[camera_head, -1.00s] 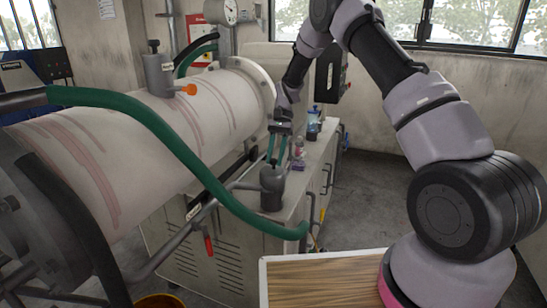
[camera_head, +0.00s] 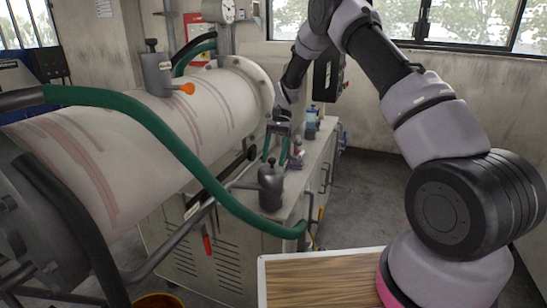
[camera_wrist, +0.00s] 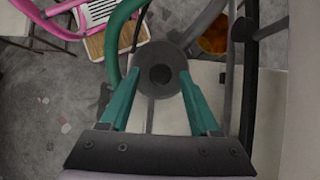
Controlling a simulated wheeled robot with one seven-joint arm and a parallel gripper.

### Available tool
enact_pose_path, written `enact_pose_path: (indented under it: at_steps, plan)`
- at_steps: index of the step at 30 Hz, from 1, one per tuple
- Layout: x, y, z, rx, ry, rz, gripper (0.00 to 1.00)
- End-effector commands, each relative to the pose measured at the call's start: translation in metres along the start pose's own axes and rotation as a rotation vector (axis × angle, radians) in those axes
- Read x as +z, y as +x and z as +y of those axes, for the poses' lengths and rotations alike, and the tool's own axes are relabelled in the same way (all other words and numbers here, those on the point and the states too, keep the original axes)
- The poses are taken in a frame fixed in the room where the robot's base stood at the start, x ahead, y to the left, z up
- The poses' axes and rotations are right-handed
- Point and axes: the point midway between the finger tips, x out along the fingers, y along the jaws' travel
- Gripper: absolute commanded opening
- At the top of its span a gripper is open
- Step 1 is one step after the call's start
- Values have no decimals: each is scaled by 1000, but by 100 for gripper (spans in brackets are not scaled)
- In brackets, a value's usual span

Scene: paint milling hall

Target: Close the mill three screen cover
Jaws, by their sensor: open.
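The mill (camera_head: 150,120) is a large pale horizontal drum with reddish streaks, at left in the head view. A dark grey upright cylinder with a narrow neck (camera_head: 271,190) stands on the cabinet beside its far end. In the wrist view the same cylinder shows from above as a round dark disc (camera_wrist: 160,70). I cannot tell which part is the screen cover. My gripper (camera_head: 276,150) is behind and above the cylinder in the head view. In the wrist view my gripper (camera_wrist: 159,80) has two green fingers apart, with the disc beyond and between their tips. Contact is not clear.
A thick green hose (camera_head: 170,140) loops across the mill front. Bottles (camera_head: 311,122) stand on the cabinet (camera_head: 312,160) right of the gripper. A bucket with orange contents (camera_wrist: 214,38) is on the floor. Open floor (camera_head: 365,190) lies right of the cabinet.

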Motion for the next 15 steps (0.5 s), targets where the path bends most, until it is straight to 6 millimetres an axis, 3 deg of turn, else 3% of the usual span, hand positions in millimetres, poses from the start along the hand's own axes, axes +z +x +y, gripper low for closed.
enact_pose_path:
  at_steps: [5,15]
  plan:
    - [-1,-19,0,-2,-1,3,63]
    - [-1,-85,0,-2,-1,3,63]
